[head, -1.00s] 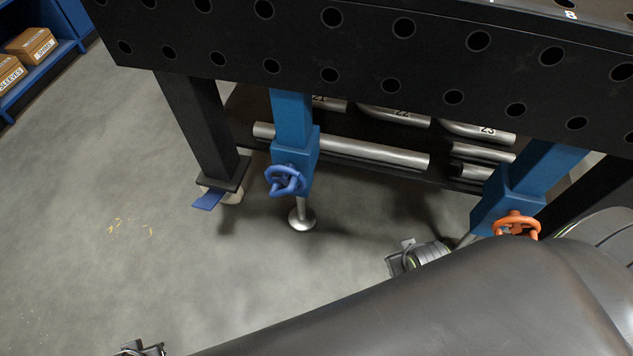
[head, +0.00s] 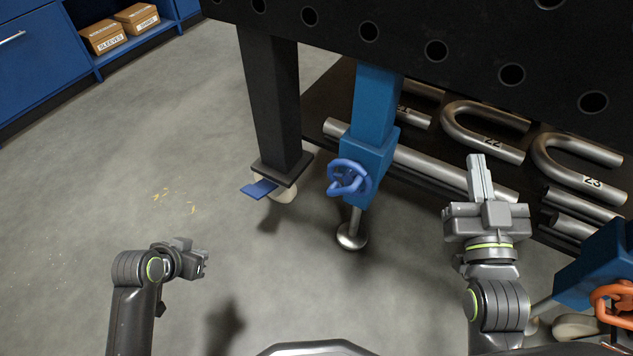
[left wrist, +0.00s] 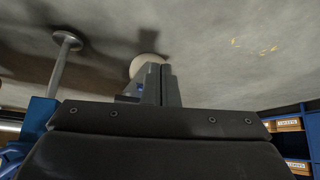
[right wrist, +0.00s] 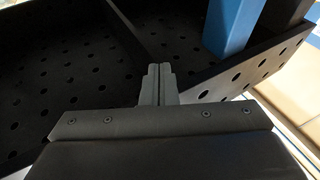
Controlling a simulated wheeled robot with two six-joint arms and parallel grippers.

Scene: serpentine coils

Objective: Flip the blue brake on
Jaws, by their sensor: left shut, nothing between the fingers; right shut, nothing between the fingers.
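The blue brake (head: 260,189) is a small flat pedal on the pale caster wheel (head: 283,192) under the black table leg (head: 272,105). It sticks out to the left, close to the floor. My left gripper (head: 205,264) is shut and empty, left of and nearer than the brake, clearly apart from it. In the left wrist view the shut fingers (left wrist: 161,83) partly hide the caster wheel (left wrist: 147,66), and a bit of the brake's blue (left wrist: 140,88) shows beside them. My right gripper (head: 478,165) is shut and empty, pointing up near the table, far right of the brake.
A blue jack post (head: 372,110) with a blue handwheel (head: 349,178) and round foot (head: 352,237) stands right of the leg. An orange handwheel (head: 612,302) is at lower right. The perforated black table (head: 400,40) overhangs. Floor left of the brake is clear.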

